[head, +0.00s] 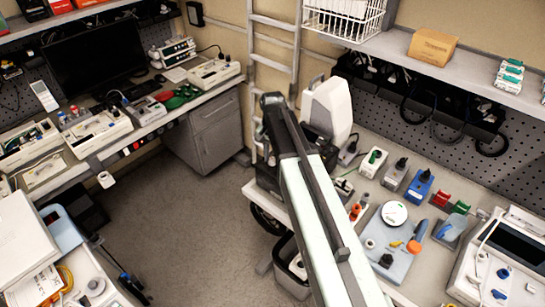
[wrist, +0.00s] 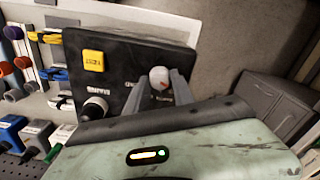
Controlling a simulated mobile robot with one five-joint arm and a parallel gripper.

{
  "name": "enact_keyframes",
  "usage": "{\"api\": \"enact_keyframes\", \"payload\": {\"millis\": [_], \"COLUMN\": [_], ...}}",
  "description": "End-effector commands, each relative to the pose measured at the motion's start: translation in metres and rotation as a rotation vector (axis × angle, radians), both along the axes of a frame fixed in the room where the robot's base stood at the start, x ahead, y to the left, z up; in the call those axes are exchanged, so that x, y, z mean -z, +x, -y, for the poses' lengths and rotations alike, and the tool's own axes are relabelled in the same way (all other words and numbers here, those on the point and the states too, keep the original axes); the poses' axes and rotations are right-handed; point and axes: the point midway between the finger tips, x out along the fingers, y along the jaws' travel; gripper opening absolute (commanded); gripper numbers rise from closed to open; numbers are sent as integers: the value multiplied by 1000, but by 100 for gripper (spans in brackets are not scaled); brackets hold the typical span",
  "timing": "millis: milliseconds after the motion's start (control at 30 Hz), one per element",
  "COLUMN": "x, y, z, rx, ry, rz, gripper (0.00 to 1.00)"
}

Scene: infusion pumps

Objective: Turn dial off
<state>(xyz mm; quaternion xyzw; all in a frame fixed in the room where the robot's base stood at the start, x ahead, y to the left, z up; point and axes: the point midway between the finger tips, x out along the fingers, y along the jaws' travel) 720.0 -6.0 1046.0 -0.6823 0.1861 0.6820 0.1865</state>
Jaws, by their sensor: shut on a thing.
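In the wrist view, a black panel (wrist: 120,60) carries a small pale round dial (wrist: 158,75) with a red mark. My gripper (wrist: 158,80) has its two grey fingers on either side of this dial and is shut on it. The lettering beside the dial is partly hidden by the fingers. A yellow button marked TEST (wrist: 93,61) and a second, black-and-white knob (wrist: 95,108) sit on the same panel, left of the fingers. In the head view, my arm hides the dial and the fingers.
The head view shows a bench at right with a grey tray (head: 397,262), a blue box (head: 420,187) and several small devices. A white device (head: 327,108) stands near my arm's far end. A ladder (head: 272,60) is behind.

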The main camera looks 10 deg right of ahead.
Motion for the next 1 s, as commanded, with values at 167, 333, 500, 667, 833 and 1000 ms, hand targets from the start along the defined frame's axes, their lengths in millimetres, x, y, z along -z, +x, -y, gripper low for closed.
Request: {"api": "enact_keyframes", "payload": {"millis": [167,333,500,667,833,1000], "x": [0,0,0,-4,-24,-57], "y": [-1,-1,0,0,0,0], "z": [1,1,0,-1,-1,-1], "rx": [0,1,0,0,0,0], "ry": [-3,-2,-2,-1,-1,-2], "rz": [-2,-1,-1,-1,-1,-1], "gripper": [0,51,51,51,51,51]}}
